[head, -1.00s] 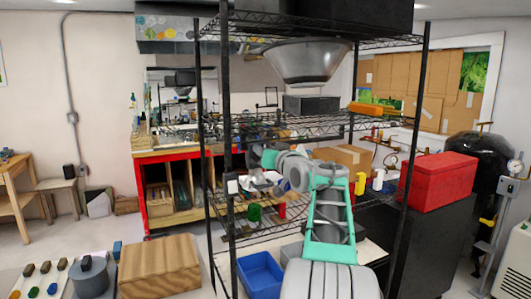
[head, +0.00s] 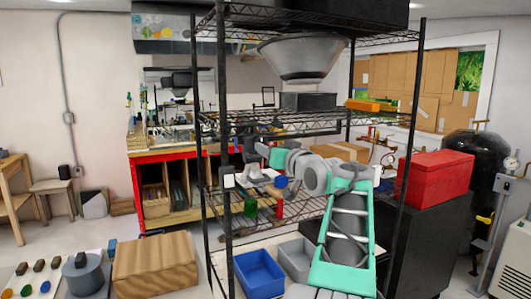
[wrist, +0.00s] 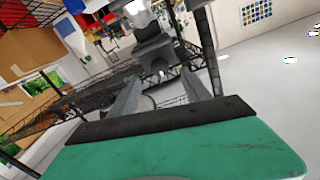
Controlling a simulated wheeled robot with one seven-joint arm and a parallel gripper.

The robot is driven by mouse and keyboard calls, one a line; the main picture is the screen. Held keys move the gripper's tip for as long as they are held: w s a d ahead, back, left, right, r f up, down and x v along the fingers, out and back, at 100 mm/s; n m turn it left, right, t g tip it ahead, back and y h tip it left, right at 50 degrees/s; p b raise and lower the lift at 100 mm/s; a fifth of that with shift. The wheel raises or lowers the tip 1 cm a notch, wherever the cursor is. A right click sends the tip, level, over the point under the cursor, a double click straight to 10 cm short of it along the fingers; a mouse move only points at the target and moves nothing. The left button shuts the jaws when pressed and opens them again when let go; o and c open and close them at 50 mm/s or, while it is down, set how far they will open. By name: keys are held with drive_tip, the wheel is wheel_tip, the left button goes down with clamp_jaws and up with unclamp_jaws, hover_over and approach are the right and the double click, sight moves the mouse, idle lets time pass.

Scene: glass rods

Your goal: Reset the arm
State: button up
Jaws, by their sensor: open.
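My arm rises from the bottom of the head view, with a teal link and grey joints, and bends left in front of the wire rack (head: 222,110). My gripper (head: 246,152) is at its left end, small and partly lost against the rack shelves. In the wrist view, my gripper (wrist: 162,88) shows two grey fingers spread apart beyond a black strip and a green plate. It is open, and I see nothing held between the fingers.
A blue bin (head: 259,274) and a grey bin (head: 296,258) sit low on the rack. A red box (head: 436,178) stands on a dark cabinet (head: 430,235) at the right. A wooden block (head: 155,264) is at the lower left.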

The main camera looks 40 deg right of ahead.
drive_tip(key=shift+s, duration=0.3)
drive_tip(key=s+d+f+m+g, duration=0.15)
drive_tip(key=s+f+g, duration=0.25)
drive_tip(key=f, duration=0.8)
drive_tip(key=s+d+f+m+g, duration=0.15)
drive_tip(key=s+f+g, duration=0.25)
drive_tip(key=f, duration=0.7)
drive_tip(key=s+a+f+g+y, duration=0.1)
drive_tip(key=s+a+f+g, duration=0.15)
drive_tip(key=s+f, duration=0.2)
drive_tip(key=s+a+f+g+y, duration=0.1)
drive_tip(key=s+a+f+g, duration=0.1)
drive_tip(key=s+a+f, duration=0.3)
drive_tip(key=s+a+f+n+g+y, duration=0.1)
drive_tip(key=s+a+f+g, duration=0.1)
drive_tip(key=a+f, duration=0.5)
drive_tip(key=s+a+f+n+g+y, duration=0.1)
drive_tip(key=s+a+f+g, duration=0.15)
drive_tip(key=a, duration=0.85)
drive_tip(key=w+a+r+n+t, duration=0.1)
drive_tip(key=a+r+n, duration=0.1)
drive_tip(key=a, duration=0.6)
drive_tip(key=w+a+r+n+t+y, duration=0.1)
drive_tip(key=a+n, duration=0.3)
drive_tip(key=a, duration=0.5)
drive_tip(key=shift+w+a+r+n+t, duration=0.25)
drive_tip(key=shift+w+r+n+t, duration=0.05)
drive_tip(key=shift+w+r+t, duration=0.35)
